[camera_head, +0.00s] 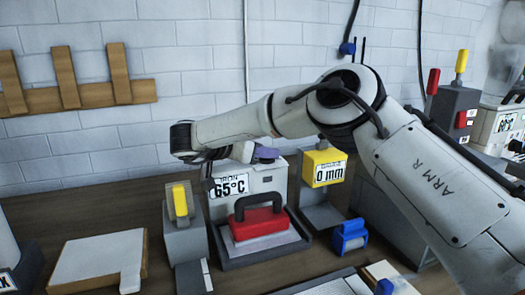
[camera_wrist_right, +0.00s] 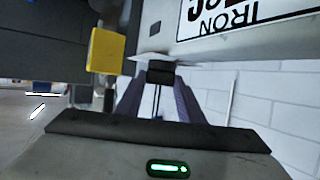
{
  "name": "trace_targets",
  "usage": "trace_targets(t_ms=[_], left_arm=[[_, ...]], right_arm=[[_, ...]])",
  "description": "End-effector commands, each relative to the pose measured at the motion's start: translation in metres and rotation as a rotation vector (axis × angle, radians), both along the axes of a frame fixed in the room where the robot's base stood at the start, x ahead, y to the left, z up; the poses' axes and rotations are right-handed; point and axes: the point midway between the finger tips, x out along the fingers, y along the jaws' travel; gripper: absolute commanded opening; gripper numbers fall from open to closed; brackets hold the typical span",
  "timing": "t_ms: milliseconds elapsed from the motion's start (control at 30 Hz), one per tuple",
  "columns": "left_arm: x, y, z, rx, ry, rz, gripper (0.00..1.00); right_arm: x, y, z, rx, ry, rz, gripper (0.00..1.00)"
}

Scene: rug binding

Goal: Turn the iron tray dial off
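The iron tray box (camera_head: 270,182) is a pale housing with an "IRON 65°C" label (camera_head: 230,186) on its front. Below it a red iron with a dark handle (camera_head: 262,222) rests on a grey tray (camera_head: 262,252). My right gripper (camera_head: 262,154) with purple fingers is at the box's top, and the arm hides part of the area. In the right wrist view the label is upside down, and the purple fingers flank a small black block (camera_wrist_right: 160,72), perhaps the dial. I cannot tell whether they grip it. No dial shows clearly in the head view. My left gripper is out of view.
A yellow "0 mm" box (camera_head: 325,168) stands right of the iron tray. A grey stand with a yellow block (camera_head: 179,200) is on its left. A blue clamp-like piece (camera_head: 350,237) lies at front right. A pale board (camera_head: 100,258) lies at front left. A brick wall rises behind.

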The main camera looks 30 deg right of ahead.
Motion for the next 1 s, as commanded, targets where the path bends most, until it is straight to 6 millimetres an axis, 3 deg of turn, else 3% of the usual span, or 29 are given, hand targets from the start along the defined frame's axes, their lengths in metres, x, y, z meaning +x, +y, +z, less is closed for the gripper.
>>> trace_targets(t_ms=[467, 1000], left_arm=[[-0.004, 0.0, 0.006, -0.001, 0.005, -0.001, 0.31], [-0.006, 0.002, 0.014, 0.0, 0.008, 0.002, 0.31]], right_arm=[[-0.003, -0.001, 0.001, 0.001, 0.003, 0.087, 0.12], [-0.01, -0.007, 0.0, 0.005, -0.001, 0.547, 0.12]])
